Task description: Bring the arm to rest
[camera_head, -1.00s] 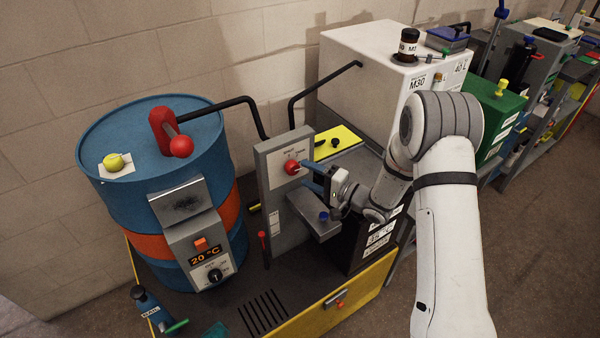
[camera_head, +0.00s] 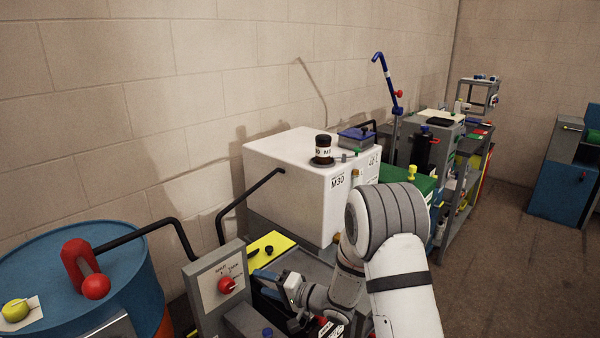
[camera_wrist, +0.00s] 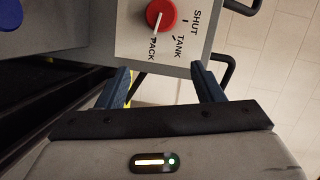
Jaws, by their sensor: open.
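My gripper (camera_head: 266,284) is in front of a grey valve panel with a red knob (camera_head: 227,285), on the panel's right side in the head view. In the wrist view my gripper's two blue fingers (camera_wrist: 163,85) are apart with nothing between them. The red knob (camera_wrist: 161,14) is beyond the fingertips, and its white mark points toward the word PACK. The labels SHUT and TANK also show on the panel. My arm reaches down from the right and is bent at the elbow.
A blue drum (camera_head: 135,265) with a red handle stands at left. A white M30 tank (camera_head: 290,175) is behind my arm, with a brown jar (camera_head: 323,150) on top. Open floor (camera_head: 510,270) lies at right.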

